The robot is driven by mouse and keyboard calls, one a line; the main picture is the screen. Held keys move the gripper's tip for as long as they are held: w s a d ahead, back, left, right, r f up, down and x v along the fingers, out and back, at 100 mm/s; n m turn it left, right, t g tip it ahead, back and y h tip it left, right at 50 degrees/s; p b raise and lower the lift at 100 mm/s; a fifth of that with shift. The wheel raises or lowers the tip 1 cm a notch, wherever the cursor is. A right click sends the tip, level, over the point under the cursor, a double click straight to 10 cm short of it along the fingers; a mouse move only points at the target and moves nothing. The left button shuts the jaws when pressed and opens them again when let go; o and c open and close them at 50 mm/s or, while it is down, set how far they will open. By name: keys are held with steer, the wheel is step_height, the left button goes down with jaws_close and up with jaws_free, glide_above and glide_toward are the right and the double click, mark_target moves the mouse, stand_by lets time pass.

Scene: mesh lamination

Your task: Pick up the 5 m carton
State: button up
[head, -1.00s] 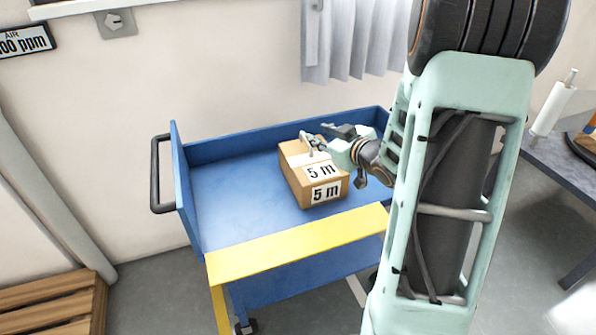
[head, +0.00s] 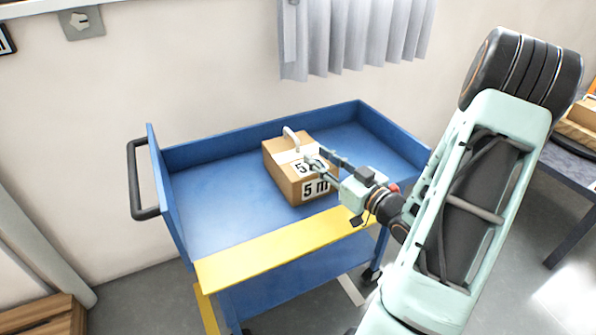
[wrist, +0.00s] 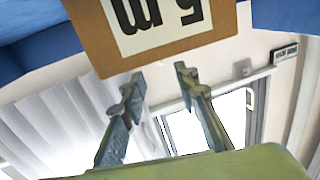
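The 5 m carton (head: 283,168) is a brown box with "5 m" labels on its top and front, and a white handle (head: 291,138) stands up from its top. It sits upright on the blue trolley's top deck (head: 215,200). My gripper (head: 319,160) is open and empty at the carton's right side in the head view, its fingers pointing towards the box and partly covering the top label. In the wrist view the carton (wrist: 190,45) shows upside down beyond the two spread fingertips (wrist: 158,78). Whether a finger touches the box, I cannot tell.
The trolley has raised blue walls, a yellow front edge (head: 290,246) and a black push handle (head: 135,180) at left. The deck left of the carton is clear. A grey table (head: 570,170) stands at far right, and a wooden pallet (head: 40,318) at lower left.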

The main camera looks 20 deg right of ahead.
mark_target(299, 148)
steer(key=shift+w+a+f, duration=0.15)
steer(key=shift+w+f, duration=0.6)
steer(key=shift+b+x, duration=0.8)
steer(key=shift+x, duration=2.25)
steer(key=shift+r, duration=0.1)
steer(key=shift+c, duration=0.6)
jaws_close()
